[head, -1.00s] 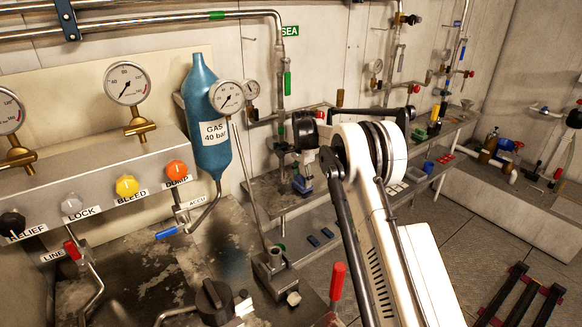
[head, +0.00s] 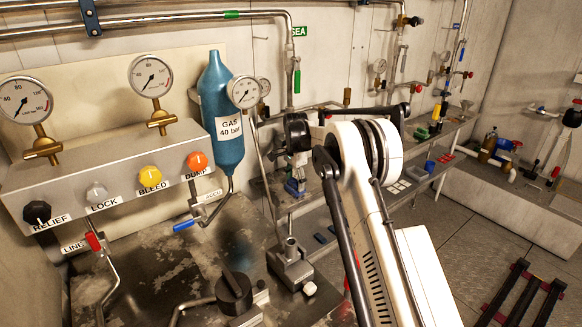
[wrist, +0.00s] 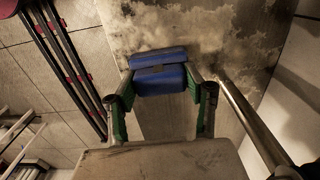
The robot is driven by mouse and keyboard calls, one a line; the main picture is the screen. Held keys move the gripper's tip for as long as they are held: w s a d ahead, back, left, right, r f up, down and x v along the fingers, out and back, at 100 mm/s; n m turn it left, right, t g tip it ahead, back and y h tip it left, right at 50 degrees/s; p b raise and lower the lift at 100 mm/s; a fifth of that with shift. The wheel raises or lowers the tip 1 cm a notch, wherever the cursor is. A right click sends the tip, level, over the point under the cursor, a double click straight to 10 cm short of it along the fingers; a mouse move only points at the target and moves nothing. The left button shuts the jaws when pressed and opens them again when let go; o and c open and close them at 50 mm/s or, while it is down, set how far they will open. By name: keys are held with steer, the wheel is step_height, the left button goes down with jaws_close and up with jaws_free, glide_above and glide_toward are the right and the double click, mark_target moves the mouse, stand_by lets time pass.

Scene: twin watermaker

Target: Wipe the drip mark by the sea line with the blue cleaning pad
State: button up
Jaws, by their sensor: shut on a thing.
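My gripper (wrist: 160,100) shows in the wrist view with its green-edged fingers shut on the blue cleaning pad (wrist: 158,74). The pad is held level between the fingers, over a grey surface with pale, blotchy stains (wrist: 190,25). In the head view the pad (head: 294,187) is a small blue patch under my wrist, partly hidden by my arm. The sea line (head: 289,45) is a vertical pipe by the green SEA label (head: 299,31), with a green handle, above and behind my wrist. I cannot single out the drip mark.
A valve panel (head: 110,175) with gauges and coloured knobs stands at left, beside the blue gas cylinder (head: 222,110). A long bench with bottles runs right. Floor is clear around a black rack (head: 520,295).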

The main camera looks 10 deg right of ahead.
steer(key=shift+r+p, duration=1.3)
steer(key=shift+r, duration=2.8)
